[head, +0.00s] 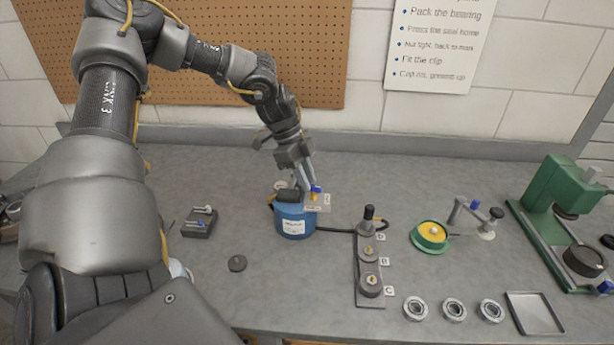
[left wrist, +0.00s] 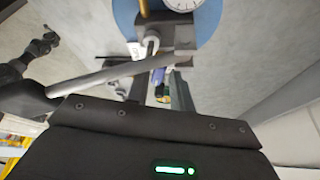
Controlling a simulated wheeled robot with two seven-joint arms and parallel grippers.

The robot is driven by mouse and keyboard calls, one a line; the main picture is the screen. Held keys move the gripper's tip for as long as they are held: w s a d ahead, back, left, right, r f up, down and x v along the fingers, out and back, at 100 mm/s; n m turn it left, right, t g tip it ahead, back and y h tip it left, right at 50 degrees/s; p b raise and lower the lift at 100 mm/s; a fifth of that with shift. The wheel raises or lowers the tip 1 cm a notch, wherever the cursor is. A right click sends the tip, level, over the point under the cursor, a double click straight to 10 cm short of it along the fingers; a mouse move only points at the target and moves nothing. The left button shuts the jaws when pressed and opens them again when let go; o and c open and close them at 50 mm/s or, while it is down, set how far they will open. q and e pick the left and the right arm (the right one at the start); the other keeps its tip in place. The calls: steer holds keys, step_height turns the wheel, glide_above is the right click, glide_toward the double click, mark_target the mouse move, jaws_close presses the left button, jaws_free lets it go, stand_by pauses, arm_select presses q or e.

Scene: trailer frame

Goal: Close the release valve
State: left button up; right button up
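The blue pump (head: 295,222) with a white label stands on the bench near the middle. Its release valve (head: 316,189) shows a small blue knob over brass, beside a small pale tag. In the left wrist view the blue and brass valve (left wrist: 158,77) shows between the finger parts, partly hidden. My left gripper (head: 309,181) reaches down from above, its fingertips right at the valve. I cannot tell whether the fingers press on the knob. A grey lever (left wrist: 105,75) with a black grip crosses the left wrist view. My right gripper is not in view.
A black hose (head: 342,230) runs from the pump to a plate with posts marked by letters (head: 370,285). Bearings (head: 454,309), a yellow-green part (head: 430,236) and a green press (head: 550,215) stand right.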

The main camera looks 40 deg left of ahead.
arm_select(q)
steer(key=shift+w+d+f, duration=0.15)
steer(key=shift+d+f, duration=0.05)
steer(key=shift+d, duration=0.15)
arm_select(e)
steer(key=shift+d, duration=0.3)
arm_select(q)
jaws_close()
steer(key=n+b, duration=0.2)
steer(key=b, duration=0.1)
steer(key=t+b, duration=0.1)
steer(key=shift+s+f+n+y+b, duration=0.25)
steer(key=shift+n+y+b, duration=0.05)
steer(key=shift+n+b, duration=0.1)
steer(key=shift+r+n, duration=0.25)
steer(key=shift+n, duration=0.15)
steer(key=shift+c, duration=0.2)
jaws_free()
steer(key=shift+o, duration=0.2)
steer(key=shift+r, duration=0.1)
steer(key=b+v, duration=0.1)
steer(key=v, duration=0.9)
steer(key=shift+s+r, duration=0.25)
steer(key=shift+s, duration=0.05)
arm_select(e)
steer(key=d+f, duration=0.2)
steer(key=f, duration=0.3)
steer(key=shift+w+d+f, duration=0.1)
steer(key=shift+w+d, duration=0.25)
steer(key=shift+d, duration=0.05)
